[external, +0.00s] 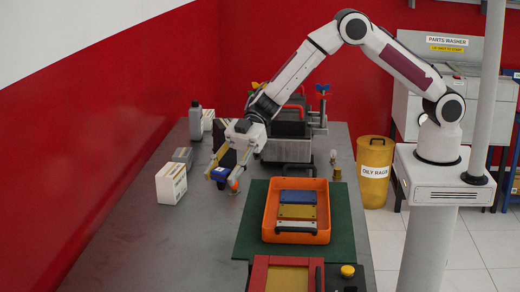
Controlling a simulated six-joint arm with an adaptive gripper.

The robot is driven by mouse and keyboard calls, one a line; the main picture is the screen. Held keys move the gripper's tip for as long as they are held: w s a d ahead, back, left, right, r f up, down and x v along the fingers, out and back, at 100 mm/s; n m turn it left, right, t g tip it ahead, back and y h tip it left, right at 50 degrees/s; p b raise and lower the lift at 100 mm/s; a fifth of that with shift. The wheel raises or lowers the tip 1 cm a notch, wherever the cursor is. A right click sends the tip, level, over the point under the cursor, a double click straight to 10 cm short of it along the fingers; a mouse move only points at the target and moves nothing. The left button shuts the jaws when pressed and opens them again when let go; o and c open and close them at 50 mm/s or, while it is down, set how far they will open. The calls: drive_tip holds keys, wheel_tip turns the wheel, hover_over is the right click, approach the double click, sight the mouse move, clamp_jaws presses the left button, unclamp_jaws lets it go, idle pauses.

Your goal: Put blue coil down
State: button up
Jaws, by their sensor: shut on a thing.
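The blue coil (220,173) is at the tips of my gripper (224,168), left of the orange tray. My gripper is shut on it and points down over the grey bench. A small orange part (233,184) shows just below and right of the coil; I cannot tell whether it belongs to it. Whether the coil touches the bench is too small to tell. My fingers hide part of the coil.
The orange tray (266,222) holds blue, yellow and grey bars on a green mat (342,225). White boxes (171,184) stand at the left. A dark engine block (288,135) stands behind. A red-framed tray (258,275) is in front. The grey bench (165,245) is bare at front left.

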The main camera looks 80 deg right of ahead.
drive_tip(key=shift+f, duration=3.15)
drive_tip(key=shift+f, duration=1.85)
drive_tip(key=shift+f, duration=0.1)
drive_tip(key=o, duration=1.2)
